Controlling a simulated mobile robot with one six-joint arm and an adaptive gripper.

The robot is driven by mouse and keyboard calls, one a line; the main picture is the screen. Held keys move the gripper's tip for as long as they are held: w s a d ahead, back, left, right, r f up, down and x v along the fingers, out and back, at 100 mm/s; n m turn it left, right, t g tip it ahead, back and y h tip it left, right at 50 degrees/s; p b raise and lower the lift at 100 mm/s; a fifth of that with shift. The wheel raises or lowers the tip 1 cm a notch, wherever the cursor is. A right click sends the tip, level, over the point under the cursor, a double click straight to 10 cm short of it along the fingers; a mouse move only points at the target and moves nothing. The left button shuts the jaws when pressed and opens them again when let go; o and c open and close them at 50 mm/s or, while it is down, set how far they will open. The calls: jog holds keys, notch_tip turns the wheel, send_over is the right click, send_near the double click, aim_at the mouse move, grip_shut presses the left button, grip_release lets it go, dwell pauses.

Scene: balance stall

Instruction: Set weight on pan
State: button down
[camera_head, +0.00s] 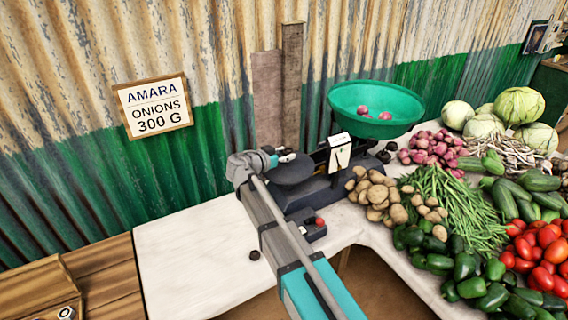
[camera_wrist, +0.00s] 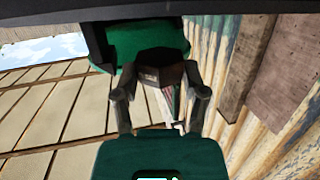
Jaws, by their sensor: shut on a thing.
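In the wrist view my gripper (camera_wrist: 161,90) is shut on a dark, faceted weight (camera_wrist: 160,66), held between its two fingers. In the head view the weight is hidden behind my wrist. The balance (camera_head: 322,188) stands on the white-clothed table. Its flat dark pan (camera_head: 292,172) is on the left, partly hidden by my arm, and looks empty where it shows. My wrist is at the left side of this pan; I cannot tell the height of the weight above it. The green bowl (camera_head: 350,98) on the right side holds a few onions (camera_head: 363,110).
A small dark box with a red part (camera_head: 312,228) sits in front of the balance. A small dark round piece (camera_head: 255,255) lies on the cloth (camera_head: 185,265). Potatoes (camera_head: 375,192), onions, beans and other vegetables fill the right. A sign (camera_head: 153,106) reads "Amara onions 300 g".

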aim_at(285, 166)
jog(key=shift+w+a+f+b, duration=0.2)
jog(key=shift+w+f+b, duration=0.3)
jog(key=shift+f+b, duration=0.25)
jog(key=shift+s+f+b, duration=0.1)
jog(key=shift+f+b, duration=1.15)
jog(key=shift+f, duration=0.05)
jog(key=shift+f, duration=0.15)
jog(key=shift+c, duration=0.6)
grip_release()
jog(key=shift+d, duration=0.1)
jog(key=shift+r, duration=0.25)
jog(key=p+v, duration=0.2)
jog(key=v, duration=1)
